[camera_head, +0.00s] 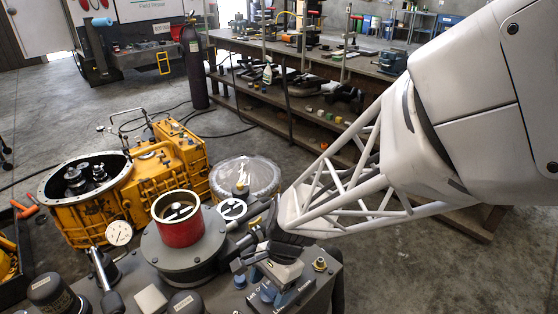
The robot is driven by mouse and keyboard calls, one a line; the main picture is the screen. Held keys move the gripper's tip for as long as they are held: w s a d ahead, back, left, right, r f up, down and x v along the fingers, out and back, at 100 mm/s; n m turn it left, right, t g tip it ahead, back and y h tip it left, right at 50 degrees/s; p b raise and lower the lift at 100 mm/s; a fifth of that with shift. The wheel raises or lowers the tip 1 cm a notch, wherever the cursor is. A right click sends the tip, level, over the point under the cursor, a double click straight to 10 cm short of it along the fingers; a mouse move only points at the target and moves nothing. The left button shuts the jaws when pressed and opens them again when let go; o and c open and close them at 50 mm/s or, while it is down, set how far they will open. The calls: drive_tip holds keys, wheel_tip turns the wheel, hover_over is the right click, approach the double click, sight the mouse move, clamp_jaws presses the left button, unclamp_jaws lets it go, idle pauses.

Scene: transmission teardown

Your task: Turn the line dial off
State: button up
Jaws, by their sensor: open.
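I cannot tell for sure which part is the line dial. A round black-and-white disc (232,209) sits on the grey bench unit, just left of my arm's end. A white-faced gauge (119,232) stands on a stem further left. My gripper (246,257) is low over the right part of the unit, right of the red cylinder (181,222). It is open, and its fingers are small and hard to separate from the fittings around them. A light block with blue parts (282,275) lies close beneath it. Whether the fingers touch anything is not clear.
A yellow transmission housing (150,170) stands behind the unit, with a clear-covered round part (245,178) beside it. Dark knobs (55,292) crowd the front left. A cluttered workbench (320,62) spans the back. The floor at the right is open.

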drive_tip(key=v, duration=0.7)
drive_tip(key=shift+r, duration=0.3)
drive_tip(key=shift+w+d, duration=0.1)
drive_tip(key=shift+d, duration=0.05)
drive_tip(key=s+d+r+n+t+h, duration=0.1)
drive_tip(key=s+d+r+n+t, duration=0.2)
drive_tip(key=d+r, duration=0.3)
drive_tip(key=s+d+r+n+t+h, duration=0.2)
drive_tip(key=d+r+n, duration=0.3)
drive_tip(key=d, duration=0.8)
drive_tip(key=shift+s+d+r+n+t, duration=0.35)
drive_tip(key=shift+s+r+n+t, duration=0.05)
drive_tip(key=shift+s+r, duration=0.55)
